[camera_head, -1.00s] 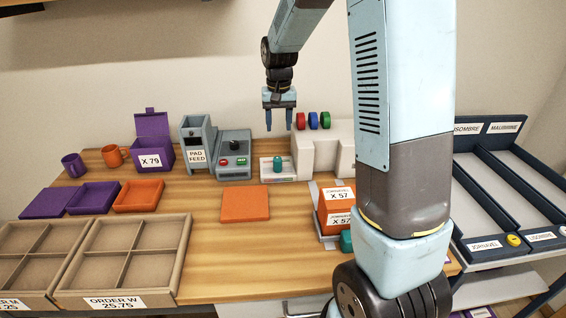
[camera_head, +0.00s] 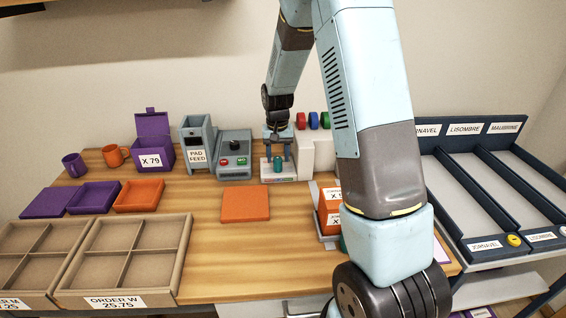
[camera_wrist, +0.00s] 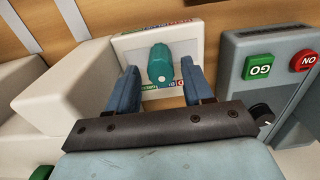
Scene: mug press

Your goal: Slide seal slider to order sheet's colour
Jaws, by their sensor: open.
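The seal slider is a teal rounded knob (camera_head: 278,164) on a small pale panel (camera_head: 265,177) at the front of the white machine. In the wrist view the knob (camera_wrist: 160,64) stands upright between my two blue fingers, with a visible gap on each side. Coloured lettering runs along the panel's edge (camera_wrist: 185,22); I cannot read it fully. My gripper (camera_head: 277,156) is open, its fingers pointing down on either side of the knob. No order sheet's colour can be made out for certain; the order trays' labels (camera_head: 115,302) show only text.
A grey control box (camera_head: 235,160) with green and red buttons stands just left of the panel. The white machine (camera_head: 316,155) with red, blue and green discs is close on the right. An orange pad (camera_head: 245,204) lies in front. Bare wood lies around it.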

